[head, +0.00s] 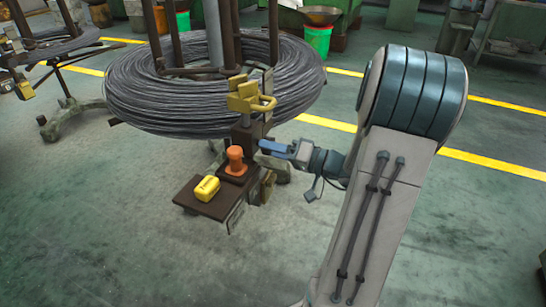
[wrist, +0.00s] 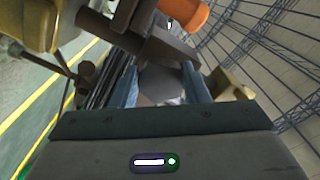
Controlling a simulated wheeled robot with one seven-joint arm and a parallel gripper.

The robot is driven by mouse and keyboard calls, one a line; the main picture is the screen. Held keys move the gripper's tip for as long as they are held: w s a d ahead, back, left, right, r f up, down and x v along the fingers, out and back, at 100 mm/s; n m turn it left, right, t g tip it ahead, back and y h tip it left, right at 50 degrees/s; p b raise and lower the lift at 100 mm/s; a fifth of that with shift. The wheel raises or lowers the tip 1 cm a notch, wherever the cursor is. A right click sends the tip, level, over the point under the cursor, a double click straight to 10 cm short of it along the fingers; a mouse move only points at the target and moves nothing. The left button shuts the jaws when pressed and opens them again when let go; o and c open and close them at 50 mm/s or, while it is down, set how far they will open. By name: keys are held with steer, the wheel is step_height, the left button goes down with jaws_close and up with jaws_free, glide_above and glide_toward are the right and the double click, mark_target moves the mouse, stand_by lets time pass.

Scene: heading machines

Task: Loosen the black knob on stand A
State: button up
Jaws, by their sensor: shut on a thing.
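A brown metal stand (head: 243,137) rises beside a large wire coil; I cannot read a letter on it. My gripper (head: 268,147), with blue fingers, reaches its right side from the right. In the wrist view, the fingers of my gripper (wrist: 160,88) stand on both sides of a dark, faceted knob (wrist: 160,80) and are shut on it. The knob sits against the stand's brown metalwork (wrist: 150,45). In the head view the knob is hidden or too small to make out at the fingertips.
The wire coil (head: 145,105) hangs just behind the stand. A yellow clamp (head: 245,97) sits above my gripper. The floor in front is clear.

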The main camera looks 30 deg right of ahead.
stand_by(0.4)
steer(key=o, duration=1)
steer(key=shift+c, duration=0.2)
steer(key=p+v, duration=0.3)
steer(key=v, duration=1.1)
steer(key=shift+w, duration=0.1)
